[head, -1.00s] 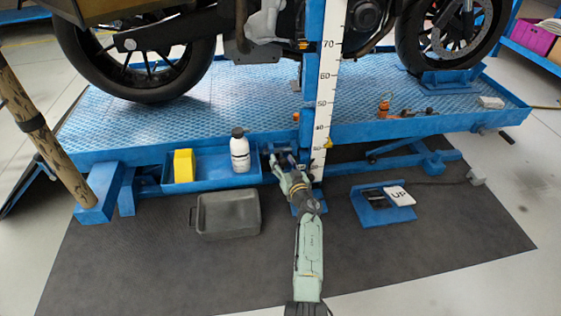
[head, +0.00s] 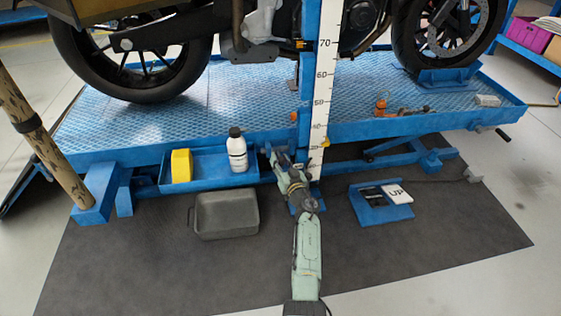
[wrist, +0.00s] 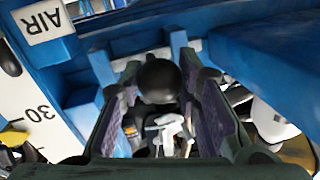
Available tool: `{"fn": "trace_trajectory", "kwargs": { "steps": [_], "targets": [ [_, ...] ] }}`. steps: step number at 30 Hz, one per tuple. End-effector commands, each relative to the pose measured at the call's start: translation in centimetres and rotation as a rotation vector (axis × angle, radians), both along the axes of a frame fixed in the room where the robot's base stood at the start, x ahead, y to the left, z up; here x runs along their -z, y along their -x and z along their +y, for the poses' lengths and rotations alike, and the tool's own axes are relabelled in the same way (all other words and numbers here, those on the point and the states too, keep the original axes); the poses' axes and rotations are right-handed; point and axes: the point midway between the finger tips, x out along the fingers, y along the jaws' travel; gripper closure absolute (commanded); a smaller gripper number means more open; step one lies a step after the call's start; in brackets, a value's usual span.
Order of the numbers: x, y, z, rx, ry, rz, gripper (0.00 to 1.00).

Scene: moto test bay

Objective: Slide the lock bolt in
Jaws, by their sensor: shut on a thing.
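In the wrist view, a round black knob (wrist: 158,82), which looks like the handle of the lock bolt, sits between the two finger pads of my gripper (wrist: 159,68). The pads are closed around it. A bare metal piece (wrist: 190,50) shows just beyond the fingers, between blue steel parts; I cannot tell whether it is the bolt's shaft. In the head view, my gripper (head: 273,153) is at the front edge of the blue lift, just left of the upright post. The knob and bolt cannot be made out there, and how far in the bolt sits cannot be told.
A white height scale (head: 328,80) runs up the post beside my gripper. A blue tray (head: 212,180) with a yellow block (head: 181,165) and a white bottle (head: 237,150) is close on the left. A grey pan (head: 226,215) and an UP pedal (head: 398,194) stand on the floor.

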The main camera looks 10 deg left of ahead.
Motion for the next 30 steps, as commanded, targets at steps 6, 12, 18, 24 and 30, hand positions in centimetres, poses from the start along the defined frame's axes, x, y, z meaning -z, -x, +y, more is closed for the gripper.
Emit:
{"fn": "trace_trajectory", "kwargs": {
  "steps": [6,12,18,24,30],
  "targets": [
    [0.0,0.0,0.0,0.0,0.001,0.0,1.0],
    [-0.2,-0.3,-0.6,0.002,-0.001,0.001,1.0],
    [-0.2,-1.4,-4.1,0.006,0.002,0.002,1.0],
    [0.0,-1.8,-5.4,0.006,0.001,0.001,1.0],
    [0.0,-1.8,-5.6,0.009,0.0,0.001,1.0]
  ]
}}
